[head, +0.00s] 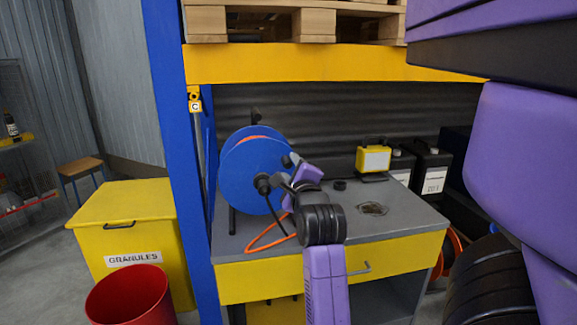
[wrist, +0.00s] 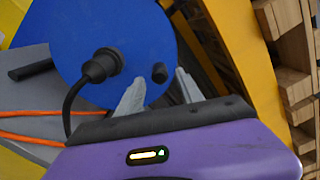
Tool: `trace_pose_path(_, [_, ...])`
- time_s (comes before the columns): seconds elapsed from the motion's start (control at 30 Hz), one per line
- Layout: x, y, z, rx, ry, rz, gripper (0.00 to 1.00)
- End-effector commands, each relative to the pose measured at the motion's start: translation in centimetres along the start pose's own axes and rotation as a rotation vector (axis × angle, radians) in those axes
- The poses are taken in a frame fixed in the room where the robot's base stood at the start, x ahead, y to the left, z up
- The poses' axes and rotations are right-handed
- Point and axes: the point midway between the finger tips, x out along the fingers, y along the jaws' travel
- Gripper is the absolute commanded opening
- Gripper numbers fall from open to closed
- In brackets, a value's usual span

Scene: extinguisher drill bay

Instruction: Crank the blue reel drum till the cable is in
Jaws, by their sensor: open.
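The blue reel drum (head: 247,176) stands upright on the grey bench top, with orange cable wound behind its front disc. It fills the upper left of the wrist view (wrist: 110,30). A loop of orange cable (head: 262,240) lies off the drum on the bench and shows as orange strands in the wrist view (wrist: 30,114). A black plug (wrist: 97,72) with a black lead sits on the disc. A short black crank knob (wrist: 159,73) sticks out of the disc. My gripper (wrist: 157,90) is open at the disc, the knob showing between its two grey fingertips; contact cannot be told.
A blue upright (head: 170,120) is close left of the drum, and a yellow beam (head: 330,65) with pallets is above. A yellow granules bin (head: 130,215) and red bucket (head: 130,295) stand left.

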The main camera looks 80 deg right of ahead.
Motion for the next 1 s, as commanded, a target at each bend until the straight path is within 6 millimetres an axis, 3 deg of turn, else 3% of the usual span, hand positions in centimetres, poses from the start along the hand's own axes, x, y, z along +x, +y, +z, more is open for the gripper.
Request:
trace_pose_path(0.1, [-1.9,0.2,0.0,-0.003,-0.001,0.001,0.44])
trace_pose_path(0.27, [-3.4,0.1,0.0,-0.002,0.000,0.001,0.44])
trace_pose_path(0.73, [-3.8,-0.8,0.3,-0.001,0.001,0.001,0.44])
trace_pose_path(0.87, [-3.9,-2.1,1.9,-0.020,-0.009,0.028,0.44])
trace_pose_path(1.0, [-3.6,-1.7,4.2,-0.106,-0.003,0.094,0.44])
